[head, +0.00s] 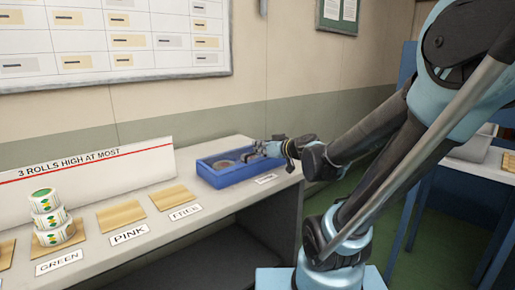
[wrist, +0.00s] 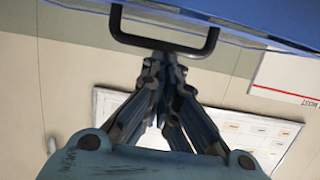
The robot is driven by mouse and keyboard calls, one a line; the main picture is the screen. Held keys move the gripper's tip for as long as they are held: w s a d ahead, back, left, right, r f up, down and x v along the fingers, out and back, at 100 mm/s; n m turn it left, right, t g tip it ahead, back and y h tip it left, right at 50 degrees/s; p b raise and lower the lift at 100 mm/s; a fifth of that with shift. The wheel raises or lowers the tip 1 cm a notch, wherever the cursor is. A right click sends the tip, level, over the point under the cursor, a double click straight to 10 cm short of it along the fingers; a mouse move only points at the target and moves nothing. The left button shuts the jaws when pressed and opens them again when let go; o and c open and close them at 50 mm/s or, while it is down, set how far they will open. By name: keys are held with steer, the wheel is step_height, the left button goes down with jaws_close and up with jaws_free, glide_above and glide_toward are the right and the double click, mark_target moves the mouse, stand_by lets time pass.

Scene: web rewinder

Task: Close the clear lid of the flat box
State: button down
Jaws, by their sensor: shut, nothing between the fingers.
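The flat blue box (head: 236,178) sits on the counter near its right end in the head view. A round opening or disc shows inside it. I cannot make out the clear lid in the head view. My gripper (head: 248,155) is over the right part of the box. In the wrist view, a blue surface (wrist: 240,12) crosses the top, with a black U-shaped handle (wrist: 206,42) below it. My gripper (wrist: 163,58) is shut and empty, its tips at the bar of the handle; I cannot tell whether they touch.
Left of the box are several wooden squares labelled FREE (head: 173,197), PINK (head: 122,217) and GREEN. A stack of white rolls (head: 47,215) stands on the GREEN one. A sign board (head: 90,178) stands behind them. A blue frame and another table are at the right.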

steer(key=shift+s+f, duration=0.4)
step_height(320, 180, up, 4)
steer(key=w+r, duration=0.1)
steer(key=s+d+f, duration=0.2)
steer(key=s+d, duration=0.4)
steer(key=s, duration=0.1)
stand_by(0.5)
steer(key=s+f+m+g+h, duration=0.15)
steer(key=s+f+g, duration=0.25)
steer(key=f, duration=0.4)
steer(key=s+d+f+m+g+h, duration=0.5)
steer(key=s+d+f+h, duration=0.3)
steer(key=d, duration=0.5)
step_height(320, 180, down, 2)
steer(key=shift+s+f+m+h, duration=0.15)
steer(key=shift+s+m+h, duration=0.2)
steer(key=shift+s+m, duration=0.3)
